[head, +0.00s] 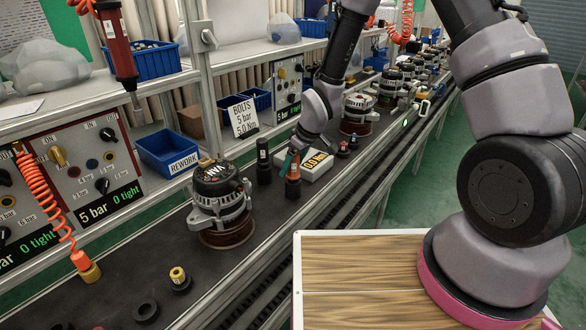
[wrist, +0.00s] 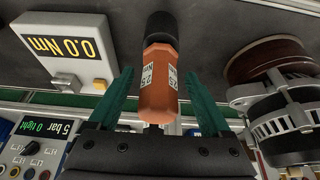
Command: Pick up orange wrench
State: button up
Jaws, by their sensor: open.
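The orange wrench (head: 293,182) stands upright on the dark conveyor line, orange on top with a black lower part. My gripper (head: 291,160) is open at the wrench's upper end, with a finger to each side and gaps visible on both sides. In the wrist view my gripper (wrist: 160,95) shows the same gaps. In the head view the gripper hides part of the wrench's top.
A grey torque display (head: 316,165) reading 0.0 Nm lies just right of the wrench. A black tool (head: 263,162) stands close on its left. An alternator (head: 220,203) sits nearer on the line, another (head: 358,115) farther back. A blue REWORK bin (head: 168,152) is at left.

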aim_at(290, 170)
jog(key=shift+x, duration=1.55)
grip_shut()
notch_tip(290, 170, up, 10)
jog(key=shift+r, duration=0.1)
jog(key=c, duration=0.6)
grip_release()
jog(key=shift+c, duration=0.2)
grip_shut()
